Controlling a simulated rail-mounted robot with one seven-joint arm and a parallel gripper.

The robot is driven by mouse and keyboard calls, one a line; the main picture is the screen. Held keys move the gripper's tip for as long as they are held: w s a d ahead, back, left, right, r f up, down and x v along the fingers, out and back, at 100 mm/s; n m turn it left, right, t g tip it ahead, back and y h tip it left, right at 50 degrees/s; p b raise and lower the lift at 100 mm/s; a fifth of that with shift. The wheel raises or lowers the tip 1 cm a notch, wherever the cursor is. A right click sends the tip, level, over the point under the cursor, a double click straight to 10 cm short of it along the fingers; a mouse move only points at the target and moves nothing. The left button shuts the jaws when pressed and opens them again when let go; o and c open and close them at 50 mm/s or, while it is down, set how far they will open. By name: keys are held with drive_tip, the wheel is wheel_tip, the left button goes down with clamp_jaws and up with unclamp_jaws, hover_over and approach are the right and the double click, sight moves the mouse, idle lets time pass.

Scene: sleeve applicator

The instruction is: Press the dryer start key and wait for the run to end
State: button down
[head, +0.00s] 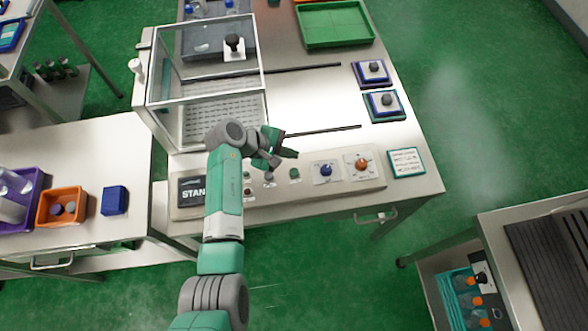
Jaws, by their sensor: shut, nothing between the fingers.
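A long beige control panel (312,189) runs along the front of the steel bench. Its dark display (192,191) reads "STAN", with the rest hidden behind my arm. Small keys sit right of the arm, among them a green key (294,173); their labels are too small to read, so I cannot tell which is the dryer start key. A blue knob (326,170) and an orange knob (362,164) are further right. My gripper (286,155) is shut and empty, above the panel's back edge near the small keys, apparently not touching any.
A clear-walled enclosure (207,91) stands behind my arm. An orange bin (62,207) and a blue box (115,200) sit on the left table.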

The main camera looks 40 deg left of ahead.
drive_tip(key=b, duration=0.7)
hover_over(290, 172)
wheel_tip(290, 172, down, 7)
drive_tip(key=shift+f, duration=0.55)
idle(1.0)
drive_tip(key=shift+f, duration=0.4)
drive_tip(key=shift+f+b, duration=0.35)
drive_tip(key=shift+f, duration=0.1)
idle(0.4)
drive_tip(key=shift+r, duration=0.15)
drive_tip(key=shift+r+p, duration=0.75)
drive_tip(key=shift+p, duration=0.2)
